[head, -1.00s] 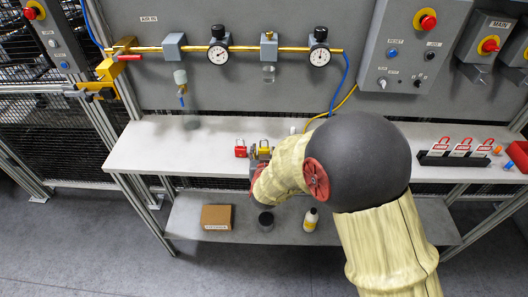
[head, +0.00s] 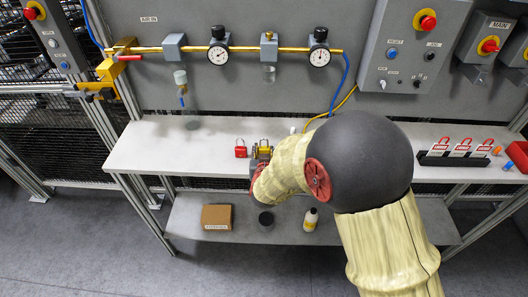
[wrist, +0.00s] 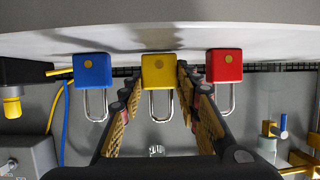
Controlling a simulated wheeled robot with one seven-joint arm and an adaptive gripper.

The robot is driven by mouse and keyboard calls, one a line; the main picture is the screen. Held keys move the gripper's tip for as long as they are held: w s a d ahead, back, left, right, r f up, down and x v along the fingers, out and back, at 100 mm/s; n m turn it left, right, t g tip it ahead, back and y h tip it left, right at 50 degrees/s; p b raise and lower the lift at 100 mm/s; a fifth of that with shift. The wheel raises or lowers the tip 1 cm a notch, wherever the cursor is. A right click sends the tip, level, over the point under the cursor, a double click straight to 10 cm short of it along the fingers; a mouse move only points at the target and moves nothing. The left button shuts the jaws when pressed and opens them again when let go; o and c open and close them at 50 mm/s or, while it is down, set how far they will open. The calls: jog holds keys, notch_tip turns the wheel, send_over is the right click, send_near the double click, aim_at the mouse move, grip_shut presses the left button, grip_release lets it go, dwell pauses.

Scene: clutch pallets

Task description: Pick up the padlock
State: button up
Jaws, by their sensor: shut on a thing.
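The yellow padlock (wrist: 157,72) is in the middle of the wrist view, its silver shackle hanging toward the bottom of that picture. My gripper (wrist: 158,92) has a finger on each side of it and is shut on it. In the head view the yellow padlock (head: 264,149) is partly hidden by my gripper (head: 258,157). The padlock is at the bench top; I cannot tell whether it still touches it.
A red padlock (wrist: 224,66) and a blue padlock (wrist: 92,71) stand close on either side. The red padlock (head: 240,150) is left of my gripper in the head view. A brass pipe (head: 190,49) runs behind.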

jog(key=r, duration=0.1)
jog(key=r+p, duration=0.1)
jog(key=r, duration=0.2)
jog(key=shift+s+d+p, duration=0.25)
jog(key=shift+p, duration=0.15)
jog(key=s+d+r+p, duration=0.3)
jog(key=s+d+r, duration=0.5)
jog(key=s+d, duration=0.1)
jog(key=shift+s+r, duration=0.25)
jog(key=shift+s, duration=0.2)
